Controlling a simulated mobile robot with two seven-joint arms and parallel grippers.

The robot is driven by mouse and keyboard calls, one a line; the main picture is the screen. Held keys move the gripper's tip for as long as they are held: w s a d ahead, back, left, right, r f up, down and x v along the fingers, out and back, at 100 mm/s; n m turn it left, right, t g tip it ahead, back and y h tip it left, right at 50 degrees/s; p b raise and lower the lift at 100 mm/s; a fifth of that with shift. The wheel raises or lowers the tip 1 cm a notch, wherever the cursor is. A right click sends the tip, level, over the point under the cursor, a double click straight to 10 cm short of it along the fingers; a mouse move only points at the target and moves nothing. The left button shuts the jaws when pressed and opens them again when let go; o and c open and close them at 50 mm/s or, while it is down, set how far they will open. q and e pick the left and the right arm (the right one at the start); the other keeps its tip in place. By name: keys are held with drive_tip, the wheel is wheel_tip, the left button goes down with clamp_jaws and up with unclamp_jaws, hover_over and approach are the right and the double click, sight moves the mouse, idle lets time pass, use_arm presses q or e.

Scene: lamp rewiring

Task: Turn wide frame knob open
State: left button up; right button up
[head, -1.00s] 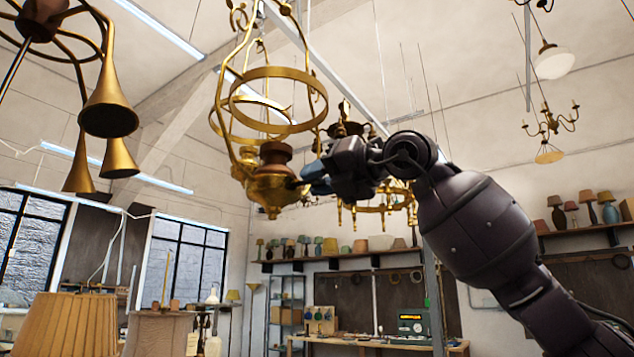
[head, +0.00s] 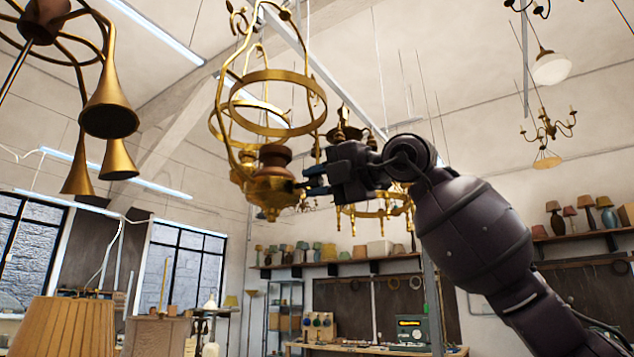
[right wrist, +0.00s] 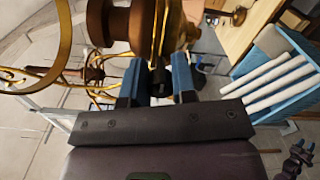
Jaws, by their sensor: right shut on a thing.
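My right gripper (head: 307,182) is at the right side of this bowl, with blue fingertips pointing left. In the right wrist view, the fingers stand on either side of a small dark knob (right wrist: 158,80) and are shut on it. The knob is mostly hidden by the fingers in the head view.
A brass horn lamp (head: 108,110) hangs at the upper left, clear of my right arm. A pleated shade (head: 66,325) stands at the lower left. More brass fittings (head: 375,212) hang behind my right gripper. A blue crate (right wrist: 275,85) shows in the right wrist view.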

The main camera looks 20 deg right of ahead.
idle(0.3)
drive_tip(key=o, duration=0.9)
drive_tip(key=shift+s+d, duration=0.1)
drive_tip(key=shift+s+d, duration=0.2)
drive_tip(key=shift+s, duration=0.05)
drive_tip(key=b+v, duration=0.1)
drive_tip(key=v, duration=0.9)
